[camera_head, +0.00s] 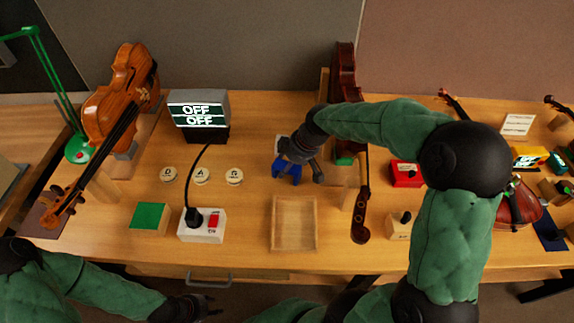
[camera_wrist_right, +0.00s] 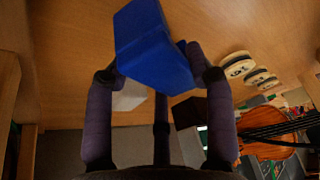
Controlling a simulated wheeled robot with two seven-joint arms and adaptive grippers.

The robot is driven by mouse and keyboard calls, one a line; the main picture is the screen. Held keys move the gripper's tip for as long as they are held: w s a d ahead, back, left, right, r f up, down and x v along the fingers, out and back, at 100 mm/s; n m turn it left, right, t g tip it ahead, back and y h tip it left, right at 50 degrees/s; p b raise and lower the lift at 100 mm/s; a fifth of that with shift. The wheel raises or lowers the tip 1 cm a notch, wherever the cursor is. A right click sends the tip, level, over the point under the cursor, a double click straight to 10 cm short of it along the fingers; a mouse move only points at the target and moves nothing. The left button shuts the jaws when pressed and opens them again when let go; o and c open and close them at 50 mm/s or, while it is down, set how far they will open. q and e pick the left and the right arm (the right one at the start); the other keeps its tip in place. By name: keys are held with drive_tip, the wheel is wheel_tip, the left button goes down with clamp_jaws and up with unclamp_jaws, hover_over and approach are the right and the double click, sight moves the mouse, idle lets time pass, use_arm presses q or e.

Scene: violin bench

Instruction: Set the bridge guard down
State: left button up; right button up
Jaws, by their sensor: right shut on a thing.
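The bridge guard appears to be the blue block (camera_head: 287,170), which also shows large in the right wrist view (camera_wrist_right: 155,45). My right gripper (camera_head: 291,158) is shut on it; its two dark fingers (camera_wrist_right: 158,78) stand on either side of the block. The gripper covers part of the block in the head view, just beyond the shallow wooden tray (camera_head: 295,250). I cannot tell whether the block touches the bench. My left gripper (camera_head: 200,308) is low at the front edge, away from the block, and its jaws are too dark to read.
A violin (camera_head: 122,85) stands at left and a darker one (camera_head: 346,75) behind my right gripper. Round labelled discs (camera_head: 201,176), a white switch box (camera_head: 202,236), a green pad (camera_head: 149,218) and an OFF display (camera_head: 199,110) lie left of the tray. A red box (camera_head: 405,174) is right.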

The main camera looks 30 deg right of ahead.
drive_tip(key=o, duration=0.9)
drive_tip(key=shift+f, duration=0.1)
use_arm(q)
drive_tip(key=shift+f, duration=0.1)
use_arm(e)
drive_tip(key=shift+o, duration=0.2)
